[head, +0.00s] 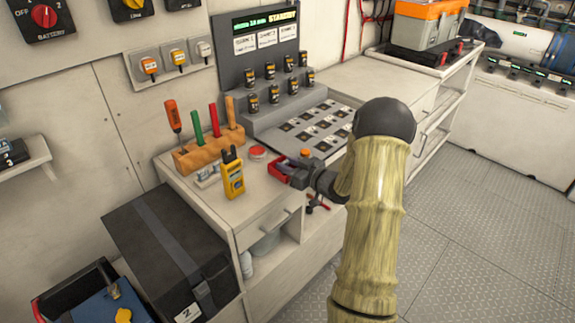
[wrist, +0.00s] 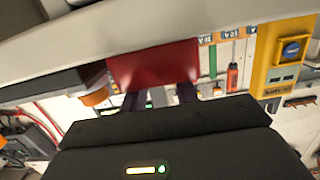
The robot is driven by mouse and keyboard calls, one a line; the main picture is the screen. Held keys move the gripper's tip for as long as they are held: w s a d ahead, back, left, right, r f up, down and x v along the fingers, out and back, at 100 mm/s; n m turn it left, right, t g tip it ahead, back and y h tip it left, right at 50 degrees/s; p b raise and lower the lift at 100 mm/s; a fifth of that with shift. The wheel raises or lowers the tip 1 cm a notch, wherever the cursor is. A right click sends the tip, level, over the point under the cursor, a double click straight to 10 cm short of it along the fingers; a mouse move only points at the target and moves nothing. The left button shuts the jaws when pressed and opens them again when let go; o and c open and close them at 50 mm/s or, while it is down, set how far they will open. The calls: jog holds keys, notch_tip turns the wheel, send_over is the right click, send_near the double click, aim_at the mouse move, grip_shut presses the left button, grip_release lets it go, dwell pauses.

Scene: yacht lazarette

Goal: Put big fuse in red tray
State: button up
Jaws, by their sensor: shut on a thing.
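The red tray (head: 281,167) stands near the front edge of the workbench, and its red wall (wrist: 155,62) fills the upper middle of the wrist view. My gripper (head: 292,175) is at the tray, its dark fingers (wrist: 158,98) pointing to it. The fingers stand apart and the fingertips are hidden behind the red wall. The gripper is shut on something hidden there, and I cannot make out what. Several black fuses with gold bands (head: 274,94) stand on the stepped grey rack (head: 262,116). I cannot single out a big fuse.
A yellow meter (head: 232,178) and a wooden tool holder (head: 207,150) stand left of the tray. A round red-rimmed tin (head: 257,153) and an orange-topped item (head: 305,152) are close by. A black box (head: 160,245) is beside the bench. The floor at right is clear.

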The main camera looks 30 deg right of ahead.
jog(key=o, duration=0.7)
jog(key=shift+c, duration=0.2)
jog(key=shift+s+r, duration=0.1)
jog(key=shift+r, duration=0.1)
jog(key=v, duration=1.2)
jog(key=shift+a+f, duration=0.1)
jog(key=shift+f, duration=0.05)
